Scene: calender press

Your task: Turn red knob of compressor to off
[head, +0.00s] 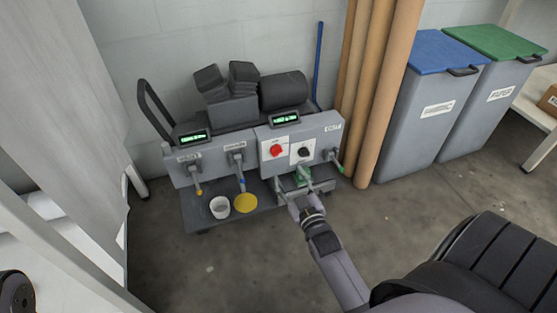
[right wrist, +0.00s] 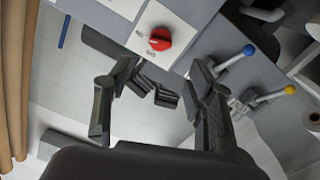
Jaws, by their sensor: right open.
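The red knob (head: 277,150) sits on a white plate on the front of the grey compressor unit (head: 330,128), left of a black knob (head: 303,152). In the right wrist view the red knob (right wrist: 160,39) shows near the top centre, beyond the fingertips. My right gripper (head: 293,183) is just below the knob panel in the head view. In the right wrist view my right gripper (right wrist: 163,82) is open, its two fingers spread apart with nothing between them, and it does not touch the knob.
Levers with a blue tip (right wrist: 248,50) and a yellow tip (right wrist: 290,90) stick out beside the knob. Brown rolls (head: 385,90) and a blue-lidded bin (head: 430,110) stand right.

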